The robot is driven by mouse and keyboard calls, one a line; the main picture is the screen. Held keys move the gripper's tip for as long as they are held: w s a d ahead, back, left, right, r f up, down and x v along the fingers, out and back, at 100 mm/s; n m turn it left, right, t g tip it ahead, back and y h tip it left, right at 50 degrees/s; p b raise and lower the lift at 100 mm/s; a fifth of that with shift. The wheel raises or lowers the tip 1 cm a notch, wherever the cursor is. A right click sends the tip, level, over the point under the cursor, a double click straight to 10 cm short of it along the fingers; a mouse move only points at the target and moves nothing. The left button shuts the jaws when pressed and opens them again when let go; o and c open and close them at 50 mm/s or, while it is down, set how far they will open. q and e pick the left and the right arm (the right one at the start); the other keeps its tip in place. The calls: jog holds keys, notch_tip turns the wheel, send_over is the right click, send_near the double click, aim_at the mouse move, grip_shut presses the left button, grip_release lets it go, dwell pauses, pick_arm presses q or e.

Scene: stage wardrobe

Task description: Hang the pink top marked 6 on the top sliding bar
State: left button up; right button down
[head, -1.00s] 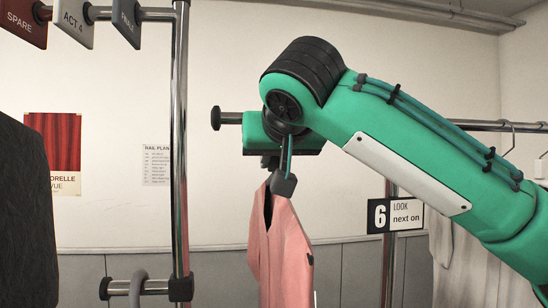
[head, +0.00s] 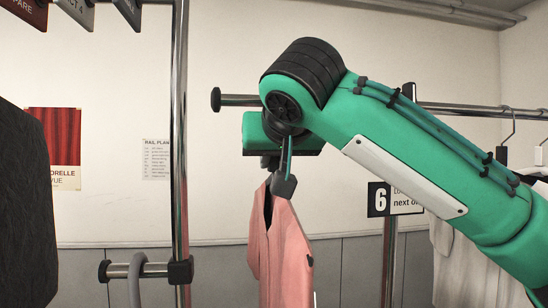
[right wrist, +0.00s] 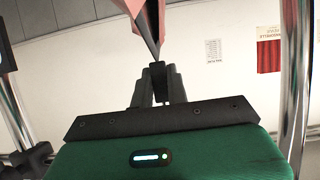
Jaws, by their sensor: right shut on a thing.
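The pink top (head: 280,255) hangs from my right gripper (head: 282,183) in the middle of the head view. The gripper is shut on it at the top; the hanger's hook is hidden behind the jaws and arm. In the right wrist view the pink top (right wrist: 140,18) shows beyond the shut fingertips (right wrist: 157,72). The sliding bar (head: 240,100) runs behind my right arm, above the gripper, with a black end knob at its left. The top is apart from that bar. No number shows clearly on the top. My left gripper is not in view.
A sign with 6 (head: 380,199) hangs by a post right of the top. A chrome post (head: 180,150) stands left, with a short lower bar (head: 150,270). Hangers and a pale garment (head: 465,265) are at right. A dark garment (head: 25,210) is at far left.

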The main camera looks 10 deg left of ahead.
jog(key=c, duration=1.3)
grip_release()
jog(key=b+v, duration=0.5)
jog(key=v, duration=0.9)
jog(key=shift+b, duration=0.3)
